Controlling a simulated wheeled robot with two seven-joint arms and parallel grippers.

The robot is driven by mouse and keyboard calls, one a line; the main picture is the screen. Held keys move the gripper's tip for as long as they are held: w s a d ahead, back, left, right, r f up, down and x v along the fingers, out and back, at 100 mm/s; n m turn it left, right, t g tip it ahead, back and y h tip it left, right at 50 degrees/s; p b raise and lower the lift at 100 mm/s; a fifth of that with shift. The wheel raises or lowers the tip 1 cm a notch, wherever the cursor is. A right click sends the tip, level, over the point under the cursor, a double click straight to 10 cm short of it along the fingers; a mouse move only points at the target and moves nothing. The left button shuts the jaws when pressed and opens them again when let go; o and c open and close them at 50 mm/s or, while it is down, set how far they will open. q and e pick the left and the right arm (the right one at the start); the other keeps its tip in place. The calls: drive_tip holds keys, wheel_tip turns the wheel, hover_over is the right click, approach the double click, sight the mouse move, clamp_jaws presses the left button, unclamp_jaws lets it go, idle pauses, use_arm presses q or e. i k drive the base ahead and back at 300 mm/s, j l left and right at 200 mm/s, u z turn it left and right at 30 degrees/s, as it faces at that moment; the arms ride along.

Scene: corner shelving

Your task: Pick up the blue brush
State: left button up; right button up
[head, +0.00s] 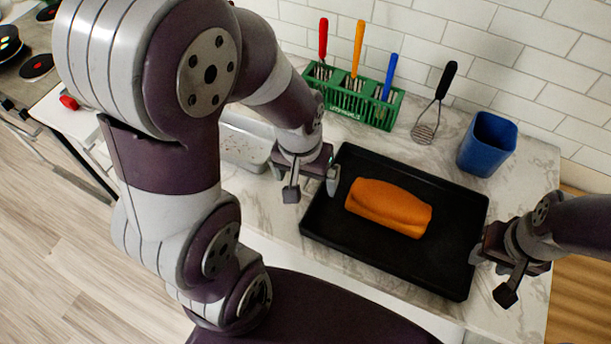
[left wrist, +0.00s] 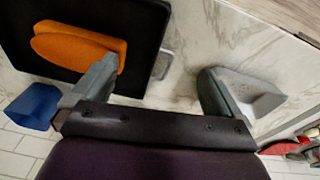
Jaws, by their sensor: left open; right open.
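The blue brush (head: 390,74) stands in the right end of a green slotted rack (head: 372,112) by the tiled wall. Its blue handle points up, and its lower part is hidden in the rack. My left gripper (head: 312,187) is open and empty over the left edge of the black tray, in front of the rack and apart from the brush. In the left wrist view its two fingers (left wrist: 155,88) are spread wide with nothing between them. The brush cannot be made out in that view. My right gripper (head: 491,275) is open and empty at the tray's right edge.
A red-handled brush (head: 323,38) and an orange-handled brush (head: 358,46) share the rack. A black-handled masher (head: 436,100) and a blue cup (head: 487,144) stand to the right. An orange loaf-like item (head: 390,207) lies on the black tray (head: 443,281). A metal pan (head: 245,143) sits left.

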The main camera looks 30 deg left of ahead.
sight(395, 56)
drive_tip(key=k+j+u, duration=0.1)
drive_tip(key=j+u, duration=0.25)
drive_tip(key=k+j+u, duration=0.1)
drive_tip(key=u, duration=0.2)
drive_tip(key=j+u, duration=0.35)
drive_tip(key=k, duration=0.05)
